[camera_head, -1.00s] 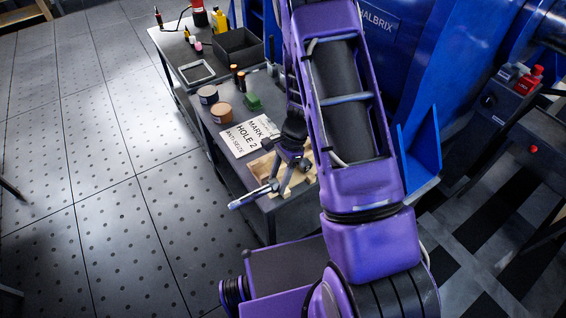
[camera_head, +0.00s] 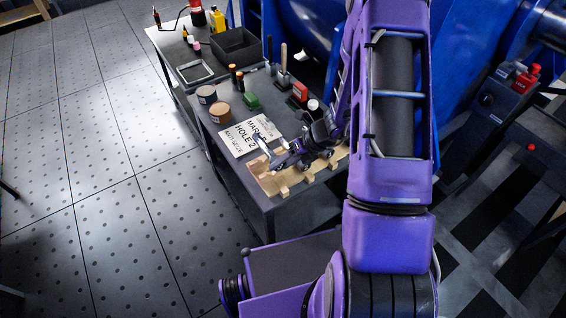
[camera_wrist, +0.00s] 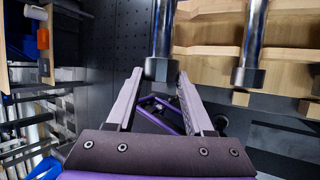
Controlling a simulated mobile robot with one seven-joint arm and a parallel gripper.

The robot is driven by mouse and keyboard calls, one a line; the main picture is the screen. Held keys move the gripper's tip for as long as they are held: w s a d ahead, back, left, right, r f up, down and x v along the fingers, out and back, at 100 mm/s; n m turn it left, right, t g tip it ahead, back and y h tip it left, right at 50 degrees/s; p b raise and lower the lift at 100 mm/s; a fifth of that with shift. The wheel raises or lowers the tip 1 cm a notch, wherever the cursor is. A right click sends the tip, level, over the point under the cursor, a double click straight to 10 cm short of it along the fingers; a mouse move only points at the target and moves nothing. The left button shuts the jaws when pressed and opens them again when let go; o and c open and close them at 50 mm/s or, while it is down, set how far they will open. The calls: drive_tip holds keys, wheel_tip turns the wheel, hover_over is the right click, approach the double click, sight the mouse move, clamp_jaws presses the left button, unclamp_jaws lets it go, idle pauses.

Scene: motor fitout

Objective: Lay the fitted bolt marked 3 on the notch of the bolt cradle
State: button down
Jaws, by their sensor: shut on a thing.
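The wooden bolt cradle (camera_head: 268,184) lies along the front of the dark bench; its notched blocks also show in the wrist view (camera_wrist: 210,50). My gripper (camera_wrist: 160,74) is shut on a dark metal bolt (camera_wrist: 162,42), with the bolt's thick head between the fingertips. In the head view my gripper (camera_head: 278,163) is at the cradle's left end, with the bolt's pale shank (camera_head: 265,148) beside it. I cannot tell whether the held bolt touches the cradle. A second bolt (camera_wrist: 252,40) lies across the cradle to the right. No number is readable on either bolt.
A white card (camera_head: 245,136) reading "HOLE 2" lies behind the cradle. Two round tins (camera_head: 219,113), a green block (camera_head: 251,100) and a red-topped item (camera_head: 299,92) stand farther back. The blue machine (camera_head: 320,40) rises behind the bench.

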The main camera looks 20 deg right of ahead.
drive_tip(key=shift+w+f+b, duration=0.1)
drive_tip(key=shift+f+b, duration=2.7)
drive_tip(key=shift+f, duration=0.6)
drive_tip(key=shift+f+b, duration=0.3)
drive_tip(key=shift+f, duration=0.15)
drive_tip(key=shift+c, duration=1.4)
unclamp_jaws()
drive_tip(key=shift+o, duration=0.4)
drive_tip(key=shift+f, duration=0.1)
